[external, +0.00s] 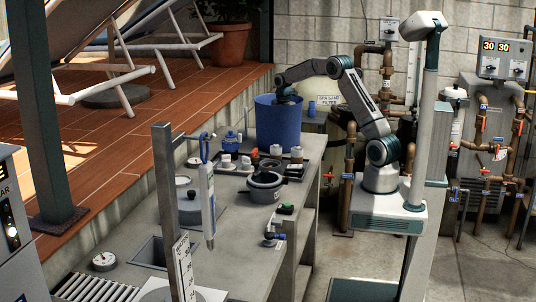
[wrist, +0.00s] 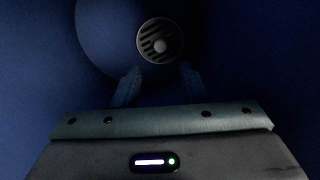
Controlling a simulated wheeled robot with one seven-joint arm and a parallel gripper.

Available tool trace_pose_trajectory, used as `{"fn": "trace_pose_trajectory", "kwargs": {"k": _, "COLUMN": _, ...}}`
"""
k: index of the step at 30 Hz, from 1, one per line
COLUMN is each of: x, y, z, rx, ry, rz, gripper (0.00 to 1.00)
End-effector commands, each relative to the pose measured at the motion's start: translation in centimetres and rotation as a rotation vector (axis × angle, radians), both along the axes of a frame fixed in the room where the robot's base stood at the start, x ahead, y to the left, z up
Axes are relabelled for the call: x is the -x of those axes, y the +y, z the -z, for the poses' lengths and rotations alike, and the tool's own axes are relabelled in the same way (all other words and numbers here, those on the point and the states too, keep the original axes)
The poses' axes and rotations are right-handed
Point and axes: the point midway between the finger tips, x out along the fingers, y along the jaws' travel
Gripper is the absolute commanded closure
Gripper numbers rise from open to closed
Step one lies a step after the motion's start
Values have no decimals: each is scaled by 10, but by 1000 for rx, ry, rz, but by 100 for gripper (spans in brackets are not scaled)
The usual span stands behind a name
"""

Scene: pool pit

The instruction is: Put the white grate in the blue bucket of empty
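The blue bucket (external: 278,125) stands at the far end of the grey counter in the external view. My arm reaches over its rim, and my gripper is down in its mouth, with the fingers hidden there. In the wrist view dark blue bucket walls (wrist: 40,70) surround my gripper (wrist: 161,72). Its two fingers are apart with nothing between them. A round, pale slatted grate (wrist: 153,47) with a light centre knob shows beyond the fingertips, seemingly at the bucket's bottom, apart from the fingers.
A lidded grey pot (external: 265,187), a small blue pot (external: 232,142) and several small jars stand on the counter near the bucket. A cream sand filter tank (external: 325,92) is behind it. Brown pipes (external: 349,170) run close to my arm. The front counter has bare patches.

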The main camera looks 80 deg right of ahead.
Motion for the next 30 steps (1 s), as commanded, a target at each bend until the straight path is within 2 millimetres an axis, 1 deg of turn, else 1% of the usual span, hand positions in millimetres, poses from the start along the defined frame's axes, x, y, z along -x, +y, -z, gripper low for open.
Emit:
{"fn": "trace_pose_trajectory", "kwargs": {"k": 1, "x": 0, "y": 0, "z": -9, "rx": 1, "ry": -2, "rz": 0, "gripper": 62}}
{"fn": "trace_pose_trajectory", "kwargs": {"k": 3, "x": 0, "y": 0, "z": -19, "rx": 1, "ry": -2, "rz": 0, "gripper": 62}}
{"fn": "trace_pose_trajectory", "kwargs": {"k": 6, "x": 0, "y": 0, "z": -30, "rx": 0, "ry": 0, "rz": 0, "gripper": 62}}
{"fn": "trace_pose_trajectory", "kwargs": {"k": 9, "x": 0, "y": 0, "z": -35, "rx": -1, "ry": 0, "rz": 0, "gripper": 62}}
{"fn": "trace_pose_trajectory", "kwargs": {"k": 30, "x": 0, "y": -1, "z": -36, "rx": 10, "ry": -9, "rz": 16, "gripper": 62}}
